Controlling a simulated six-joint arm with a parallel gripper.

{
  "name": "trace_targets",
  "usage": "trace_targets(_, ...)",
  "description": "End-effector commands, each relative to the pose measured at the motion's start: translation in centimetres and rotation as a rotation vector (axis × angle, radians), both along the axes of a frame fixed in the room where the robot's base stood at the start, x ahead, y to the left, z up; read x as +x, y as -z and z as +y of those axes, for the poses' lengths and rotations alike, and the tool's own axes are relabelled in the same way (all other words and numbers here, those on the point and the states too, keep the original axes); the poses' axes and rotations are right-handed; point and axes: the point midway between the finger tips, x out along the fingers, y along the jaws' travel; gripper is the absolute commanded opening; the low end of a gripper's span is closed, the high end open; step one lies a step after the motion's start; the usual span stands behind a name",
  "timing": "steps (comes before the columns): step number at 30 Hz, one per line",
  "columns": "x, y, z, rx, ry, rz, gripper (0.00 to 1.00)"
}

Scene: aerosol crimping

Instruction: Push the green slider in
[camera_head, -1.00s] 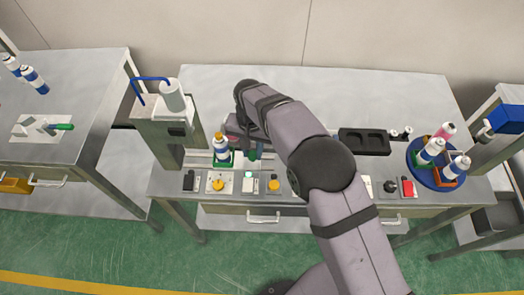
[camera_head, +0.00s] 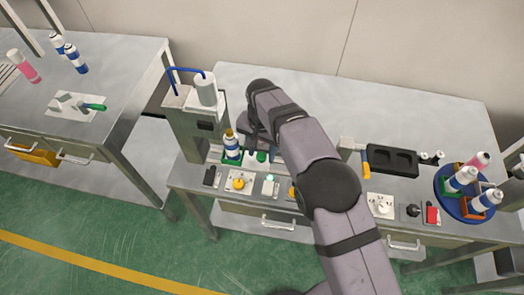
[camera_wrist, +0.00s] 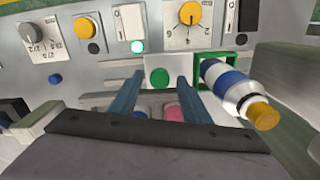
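A white and blue can with an orange-yellow top (camera_head: 232,146) stands in a small green holder (camera_head: 231,160) at the crimping station. In the wrist view the can (camera_wrist: 236,88) and green holder (camera_wrist: 238,58) are to the right of the fingers. A round green piece on a white block (camera_wrist: 160,77) lies just beyond and between the fingertips; I cannot tell whether it touches them. A green piece also shows in the head view (camera_head: 262,156), beside the can. My gripper (camera_wrist: 155,84) is open, its two blue-grey fingers apart. In the head view my arm partly hides it.
A row of knobs and switches, with a yellow dial (camera_head: 239,183), lies along the bench's front edge. The grey station column (camera_head: 190,130) stands left of the can. A black tray (camera_head: 392,160) and blue turntable (camera_head: 452,207) with cans are at right. The rear bench is clear.

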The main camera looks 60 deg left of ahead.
Motion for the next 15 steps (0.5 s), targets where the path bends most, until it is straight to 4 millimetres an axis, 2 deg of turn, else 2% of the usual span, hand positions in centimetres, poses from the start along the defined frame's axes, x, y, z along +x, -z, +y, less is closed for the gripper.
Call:
trace_targets(8,0.0,-0.1,-0.1,-0.002,0.0,0.001,0.43)
trace_targets(15,0.0,-2.3,0.0,0.003,0.0,-0.001,0.43)
